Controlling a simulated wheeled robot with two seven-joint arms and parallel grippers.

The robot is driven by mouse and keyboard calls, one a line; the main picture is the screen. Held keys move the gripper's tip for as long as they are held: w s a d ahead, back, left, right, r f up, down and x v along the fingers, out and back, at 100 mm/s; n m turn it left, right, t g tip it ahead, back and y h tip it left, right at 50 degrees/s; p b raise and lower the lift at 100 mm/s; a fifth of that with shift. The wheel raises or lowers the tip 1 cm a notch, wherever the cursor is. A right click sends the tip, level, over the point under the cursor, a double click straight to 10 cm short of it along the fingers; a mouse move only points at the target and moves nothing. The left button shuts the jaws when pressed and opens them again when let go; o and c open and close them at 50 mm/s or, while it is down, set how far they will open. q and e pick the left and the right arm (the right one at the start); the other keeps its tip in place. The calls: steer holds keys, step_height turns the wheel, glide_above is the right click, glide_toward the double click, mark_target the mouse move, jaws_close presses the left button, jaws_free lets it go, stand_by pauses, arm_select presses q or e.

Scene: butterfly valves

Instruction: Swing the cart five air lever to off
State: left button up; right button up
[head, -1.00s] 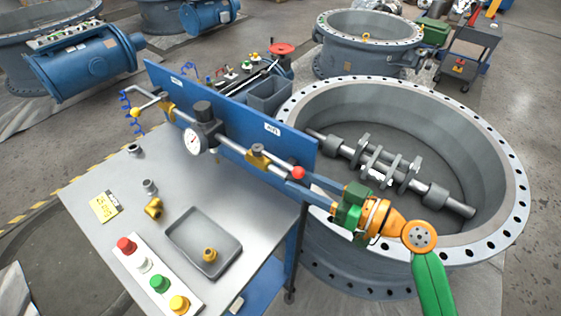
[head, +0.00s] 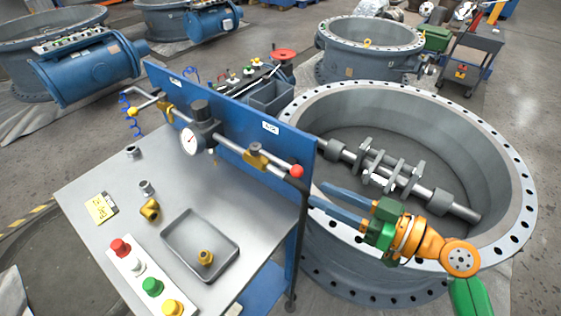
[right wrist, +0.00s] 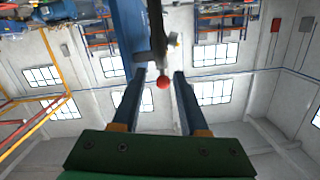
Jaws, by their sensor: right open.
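A red ball knob (head: 296,171) sits at the right end of the pipe run on the cart's blue panel (head: 235,117). Its lever lies roughly in line with the pipe, beside a brass valve body (head: 255,157). My right gripper (head: 317,194) is open and empty, just right of and below the red knob, apart from it. In the right wrist view, the red knob (right wrist: 163,82) appears between the two fingertips (right wrist: 159,76). A second lever with a yellow knob (head: 132,111) is at the panel's left end. The panel labels are too small to read. My left gripper is not in view.
The cart's grey top (head: 190,195) holds a tray (head: 180,235) with a brass fitting, a button strip (head: 130,262) and loose fittings. A gauge (head: 191,141) sits on the pipe. A large flanged ring (head: 520,195) stands close behind my right gripper.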

steer(key=b+v, duration=0.3)
steer(key=v, duration=0.4)
steer(key=shift+b, duration=0.35)
